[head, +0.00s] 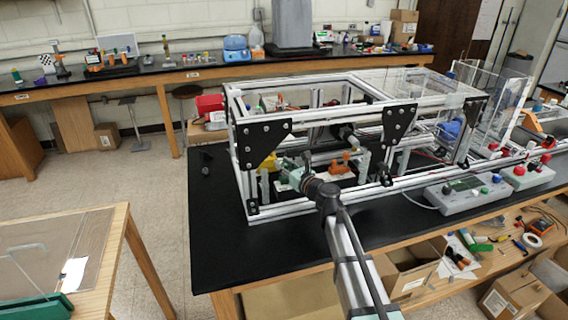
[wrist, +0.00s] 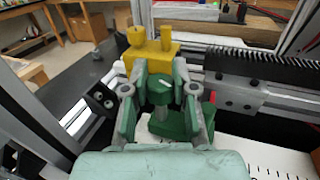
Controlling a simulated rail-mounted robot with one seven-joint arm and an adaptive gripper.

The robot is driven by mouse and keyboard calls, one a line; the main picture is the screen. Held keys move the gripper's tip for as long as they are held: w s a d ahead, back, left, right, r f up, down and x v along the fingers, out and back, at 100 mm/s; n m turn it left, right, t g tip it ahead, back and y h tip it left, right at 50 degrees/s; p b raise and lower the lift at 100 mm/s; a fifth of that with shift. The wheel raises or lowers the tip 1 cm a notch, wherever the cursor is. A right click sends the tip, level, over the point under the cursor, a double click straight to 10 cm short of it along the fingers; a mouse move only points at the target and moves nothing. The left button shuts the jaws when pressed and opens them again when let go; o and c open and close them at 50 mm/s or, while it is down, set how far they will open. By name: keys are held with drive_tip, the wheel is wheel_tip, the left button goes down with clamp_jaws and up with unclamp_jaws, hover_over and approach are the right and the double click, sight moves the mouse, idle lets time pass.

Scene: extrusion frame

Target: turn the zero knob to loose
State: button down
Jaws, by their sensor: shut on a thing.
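The zero knob (wrist: 161,94) appears in the wrist view as a dark green round knob with a short white mark on its top. It stands on a green base (wrist: 172,125). My gripper (wrist: 161,84) has its two grey-green fingers on either side of the knob and is shut on it. In the head view my gripper (head: 296,178) reaches into the extrusion frame at its front left. The knob is too small to make out there. The label for loose cannot be read in either view.
A yellow block with two posts (wrist: 152,52) stands just beyond the fingers. A black toothed rail (wrist: 255,75) runs to the right. Aluminium bars and black corner plates (head: 263,140) of the frame surround my arm. The black bench (head: 225,235) is bare at front left.

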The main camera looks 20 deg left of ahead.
drive_tip(key=n+g+y, duration=0.1)
drive_tip(key=g, duration=0.1)
drive_tip(key=n+g, duration=0.2)
drive_tip(key=n+g+y, duration=0.1)
drive_tip(key=g, duration=0.1)
drive_tip(key=shift+w+r+y, duration=0.1)
drive_tip(key=shift+w+y, duration=0.2)
drive_tip(key=shift+w, duration=0.05)
drive_tip(key=shift+s+n+g, duration=0.2)
drive_tip(key=shift+n+g, duration=1.4)
drive_tip(key=shift+g, duration=0.8)
drive_tip(key=c, duration=0.9)
unclamp_jaws()
drive_tip(key=shift+s, duration=0.1)
drive_tip(key=shift+s, duration=0.1)
